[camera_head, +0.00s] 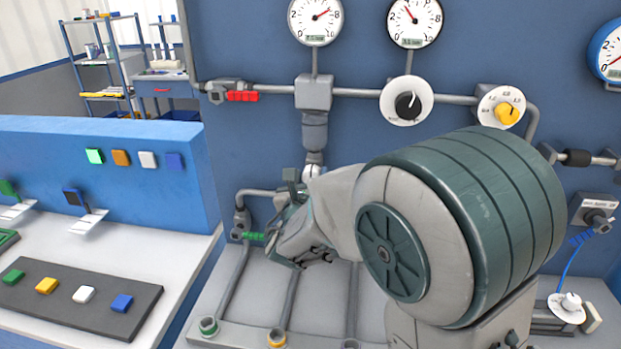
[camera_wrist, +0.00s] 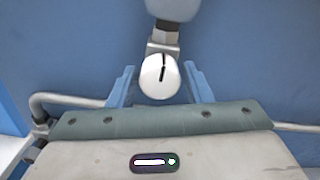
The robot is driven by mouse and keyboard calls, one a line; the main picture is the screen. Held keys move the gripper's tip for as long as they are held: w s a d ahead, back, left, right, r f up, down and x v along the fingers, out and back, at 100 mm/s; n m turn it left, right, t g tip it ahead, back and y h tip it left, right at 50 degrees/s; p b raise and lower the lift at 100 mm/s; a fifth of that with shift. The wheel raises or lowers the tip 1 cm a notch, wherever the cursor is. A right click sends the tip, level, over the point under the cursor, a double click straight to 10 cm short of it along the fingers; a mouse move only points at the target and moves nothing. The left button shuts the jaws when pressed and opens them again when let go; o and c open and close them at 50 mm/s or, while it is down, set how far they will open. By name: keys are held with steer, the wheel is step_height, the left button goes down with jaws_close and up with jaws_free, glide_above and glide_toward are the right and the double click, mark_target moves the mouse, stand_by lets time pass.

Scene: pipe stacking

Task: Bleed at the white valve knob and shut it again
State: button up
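The white valve knob (camera_wrist: 157,80) shows in the wrist view as a round face with a black line that runs close to vertical. My gripper (camera_wrist: 160,66) is open, with one blue finger on each side of the knob. A gap of blue wall shows between the knob and each finger, so neither seems to touch it. How deep the fingers reach past the knob is hard to tell.
Two gauges (camera_head: 316,18) (camera_head: 414,20) hang above the pipework. A black knob on a white dial (camera_head: 408,103) and a yellow knob (camera_head: 507,113) sit to the right. A red-handled valve (camera_head: 242,96) is at upper left and a green-handled one (camera_head: 253,236) lies near my gripper.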

steer(key=c, duration=0.6)
steer(key=shift+o, duration=0.2)
steer(key=shift+f+b, duration=0.1)
steer(key=shift+b, duration=0.25)
steer(key=m+b, duration=1.7)
steer(key=b, duration=1.2)
steer(key=shift+d+f+m, duration=0.1)
steer(key=shift+m, duration=0.3)
